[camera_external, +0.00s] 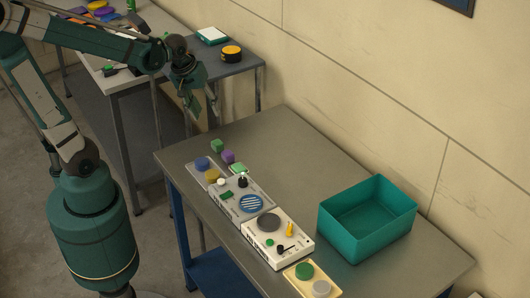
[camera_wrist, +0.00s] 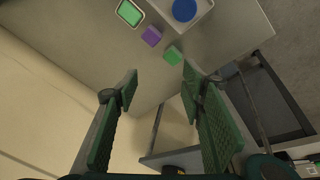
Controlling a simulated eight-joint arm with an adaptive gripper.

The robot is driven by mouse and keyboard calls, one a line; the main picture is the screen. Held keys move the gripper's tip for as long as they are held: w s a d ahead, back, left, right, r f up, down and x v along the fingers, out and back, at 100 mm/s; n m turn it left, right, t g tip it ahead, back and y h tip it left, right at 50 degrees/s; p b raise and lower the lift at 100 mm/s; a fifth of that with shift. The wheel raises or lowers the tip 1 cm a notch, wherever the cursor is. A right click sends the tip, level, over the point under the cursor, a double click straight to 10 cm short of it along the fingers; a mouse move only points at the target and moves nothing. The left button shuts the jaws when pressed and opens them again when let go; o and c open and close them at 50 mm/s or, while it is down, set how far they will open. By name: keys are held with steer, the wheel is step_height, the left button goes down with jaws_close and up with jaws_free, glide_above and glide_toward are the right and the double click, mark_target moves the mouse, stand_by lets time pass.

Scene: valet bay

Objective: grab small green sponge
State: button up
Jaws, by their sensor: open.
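A small green block (camera_external: 217,146), which looks like the sponge, sits at the far left corner of the grey table (camera_external: 310,160). In the wrist view the green block (camera_wrist: 173,55) lies just beyond the fingertips, near the table edge. A second green piece with a pale rim (camera_external: 238,168) lies nearby; it also shows at the top of the wrist view (camera_wrist: 130,13). I cannot tell for certain which is the sponge. My gripper (camera_external: 202,108) is open and empty, pointing down above and behind the table corner. Its spread fingers (camera_wrist: 160,83) touch nothing.
A purple block (camera_external: 228,156) sits beside the green block. A board with a blue disc (camera_external: 202,163) and several panels with knobs line the table's left edge. A teal bin (camera_external: 367,218) stands at right. A side table (camera_external: 232,68) stands behind, against the wall.

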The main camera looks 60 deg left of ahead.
mark_target(217, 142)
steer(key=w+a+f+n+g, duration=0.1)
steer(key=w+f+n, duration=0.1)
steer(key=f, duration=0.1)
steer(key=w+a+f+n+g+p, duration=0.1)
steer(key=w+f+n, duration=0.1)
steer(key=f+n, duration=0.1)
steer(key=w+a+f+n+g+p, duration=0.1)
steer(key=w+f+n, duration=0.1)
steer(key=f+n, duration=0.1)
steer(key=shift+a+f, duration=0.25)
steer(key=shift+f, duration=0.35)
steer(key=shift+w+a+f+n+g+p, duration=0.1)
steer(key=shift+a+f+n+g+p, duration=0.1)
steer(key=shift+f+n, duration=0.2)
steer(key=shift+a+f+n+g+p, duration=0.1)
steer(key=shift+f+n+g, duration=0.15)
steer(key=shift+f, duration=0.35)
steer(key=shift+f, duration=1.3)
steer(key=shift+f, duration=2.6)
steer(key=shift+c, duration=0.7)
steer(key=c, duration=0.7)
